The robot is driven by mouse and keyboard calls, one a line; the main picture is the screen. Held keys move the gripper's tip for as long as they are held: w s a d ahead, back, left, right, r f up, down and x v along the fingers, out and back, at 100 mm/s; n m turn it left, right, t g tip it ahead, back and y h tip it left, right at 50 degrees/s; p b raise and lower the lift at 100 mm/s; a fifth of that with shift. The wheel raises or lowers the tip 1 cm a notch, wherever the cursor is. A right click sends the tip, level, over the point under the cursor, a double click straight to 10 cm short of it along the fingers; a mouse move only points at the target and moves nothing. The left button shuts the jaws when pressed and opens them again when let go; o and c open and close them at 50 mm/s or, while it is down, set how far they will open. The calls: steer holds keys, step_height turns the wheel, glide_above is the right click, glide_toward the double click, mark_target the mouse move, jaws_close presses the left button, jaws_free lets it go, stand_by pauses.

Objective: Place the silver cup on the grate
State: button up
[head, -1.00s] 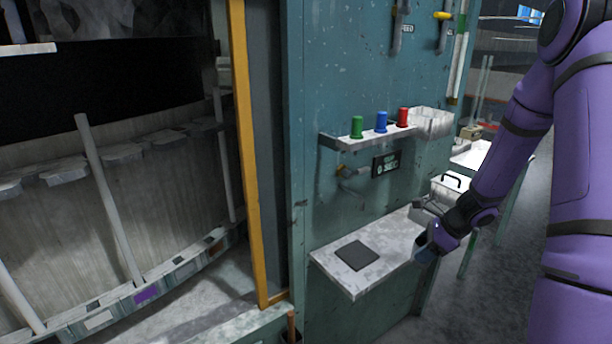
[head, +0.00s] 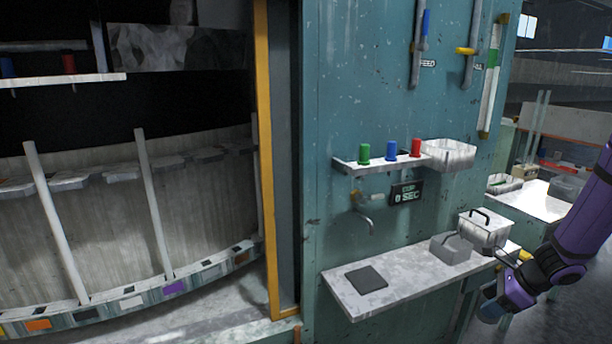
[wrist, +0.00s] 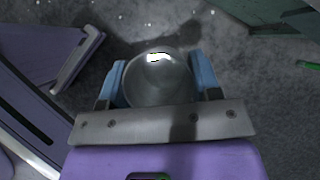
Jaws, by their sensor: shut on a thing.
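The silver cup (wrist: 157,84) is between the blue fingers of my gripper (wrist: 160,76) in the wrist view, with its round side facing the camera. My gripper is shut on it. In the head view my gripper (head: 491,304) is low, off the front right of the shelf; the cup cannot be made out there. The grate appears to be the dark square (head: 366,279) lying flat on the left part of the grey shelf (head: 335,287). Nothing stands on it. My gripper is to its right, apart from it.
A tap (head: 366,222) sticks out above the shelf, beside a display (head: 407,194) reading "CUP 0 SEC". A grey box (head: 450,248) and a lidded white box (head: 484,232) stand at the shelf's right end. An upper ledge (head: 350,166) holds green, blue and red pieces.

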steer(key=n, duration=0.1)
steer(key=w+a+g, duration=0.1)
steer(key=a+n, duration=0.1)
steer(key=shift+w+a+f+n+y, duration=0.1)
steer(key=shift+w+f+n+y, duration=0.1)
steer(key=shift+f+n+y, duration=0.15)
steer(key=w+a+f+n+g+h, duration=0.3)
steer(key=a+n, duration=0.3)
steer(key=n, duration=0.5)
steer(key=w+a+f+n+g+h, duration=0.3)
steer(key=a+n+g, duration=0.3)
steer(key=n, duration=0.5)
steer(key=shift+w+a, duration=0.3)
steer(key=shift+a, duration=0.35)
steer(key=shift+r, duration=0.1)
